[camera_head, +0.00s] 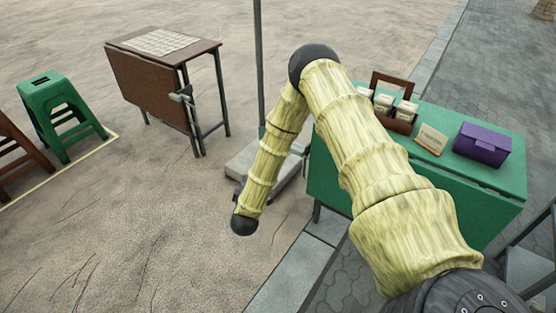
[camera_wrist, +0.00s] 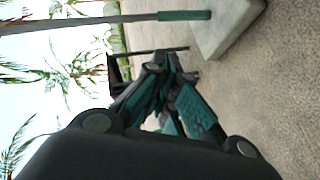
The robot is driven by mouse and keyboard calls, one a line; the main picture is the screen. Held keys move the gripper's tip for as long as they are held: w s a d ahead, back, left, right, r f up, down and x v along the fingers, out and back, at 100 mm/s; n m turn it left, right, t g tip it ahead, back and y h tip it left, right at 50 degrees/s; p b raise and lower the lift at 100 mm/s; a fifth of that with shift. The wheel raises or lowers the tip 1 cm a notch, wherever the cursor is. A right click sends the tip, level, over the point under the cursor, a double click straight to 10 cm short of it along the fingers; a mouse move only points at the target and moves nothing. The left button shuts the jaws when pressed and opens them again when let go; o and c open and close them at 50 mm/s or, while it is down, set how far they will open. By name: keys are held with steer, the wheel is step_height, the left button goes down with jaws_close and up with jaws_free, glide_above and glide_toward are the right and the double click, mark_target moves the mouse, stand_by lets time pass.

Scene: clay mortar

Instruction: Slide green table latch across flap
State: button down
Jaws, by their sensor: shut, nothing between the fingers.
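The green table (camera_head: 470,182) stands at the right in the head view, with a green panel (camera_head: 325,178) hanging at its front left. My arm crosses in front of it and hides much of its front. I cannot make out the table's latch for sure. My gripper (camera_wrist: 180,72) shows in the wrist view with dark links and teal pads; it is shut and empty, in open air. In the head view my arm bends down to a dark joint left of the table, and the gripper's fingers cannot be seen there.
A pole (camera_head: 259,65) rises from a concrete base (camera_head: 245,165) left of the green table. A brown folding table (camera_head: 135,85), a green stool (camera_head: 50,95) and a brown stool stand further left. The green table bears a purple box (camera_head: 483,145), a card (camera_head: 431,138) and a wooden caddy (camera_head: 400,125).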

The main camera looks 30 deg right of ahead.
mark_target(295, 150)
steer(key=w+d+r+h+b, duration=0.3)
steer(key=w+d+h, duration=0.1)
steer(key=d, duration=0.4)
steer(key=shift+d+g+h, duration=0.15)
steer(key=shift+g+h, duration=0.25)
steer(key=shift+h, duration=0.3)
steer(key=shift+f, duration=0.1)
steer(key=w+d+b, duration=0.3)
steer(key=d, duration=0.6)
steer(key=shift+s+a+p, duration=0.15)
steer(key=shift+p, duration=0.15)
